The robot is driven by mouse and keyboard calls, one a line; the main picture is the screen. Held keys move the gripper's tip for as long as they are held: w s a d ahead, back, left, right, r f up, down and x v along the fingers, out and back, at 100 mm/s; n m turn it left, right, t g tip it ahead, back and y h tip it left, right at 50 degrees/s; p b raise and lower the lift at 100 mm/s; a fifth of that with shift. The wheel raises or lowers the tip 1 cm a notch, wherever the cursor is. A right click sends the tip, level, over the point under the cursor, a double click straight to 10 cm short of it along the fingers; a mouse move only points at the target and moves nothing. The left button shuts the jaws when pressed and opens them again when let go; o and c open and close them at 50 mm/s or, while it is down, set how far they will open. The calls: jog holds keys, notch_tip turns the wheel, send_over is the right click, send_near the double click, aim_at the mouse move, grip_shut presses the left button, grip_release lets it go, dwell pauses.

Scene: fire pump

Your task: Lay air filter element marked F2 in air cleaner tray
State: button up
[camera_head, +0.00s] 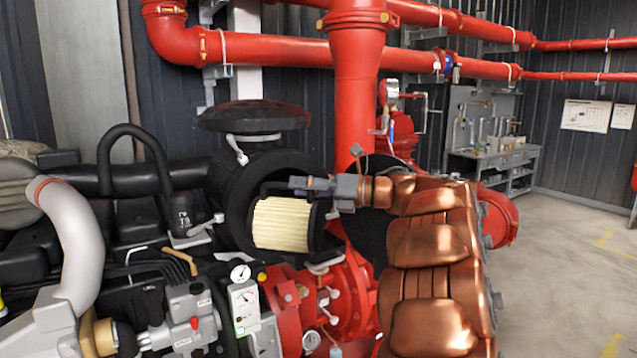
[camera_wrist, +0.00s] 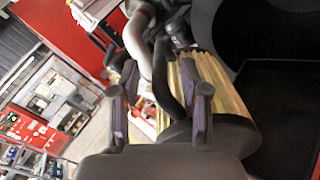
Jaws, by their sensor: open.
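The air filter element (camera_head: 281,224), cream pleated with dark ends, lies at the open front of the black air cleaner (camera_head: 236,205) in the head view. I cannot read an F2 mark on it. Its pleats (camera_wrist: 226,92) show in the wrist view, partly behind my right finger. My gripper (camera_head: 312,186) is open, just above and right of the element in the head view. The wrist view shows its two fingers (camera_wrist: 161,105) apart, with nothing clamped between them. A black tray-like surface (camera_wrist: 278,112) lies right of the element. Whether the element rests fully on it cannot be told.
A black hose (camera_head: 135,140) stands left of the air cleaner. Red pipes (camera_head: 355,90) rise behind my arm. Gauges and a control block (camera_head: 243,300) sit below the element. A workbench (camera_head: 495,150) stands at the back right, with open floor in front.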

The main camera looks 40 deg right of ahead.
jog(key=shift+p+x, duration=0.3)
jog(key=shift+x, duration=0.85)
grip_shut()
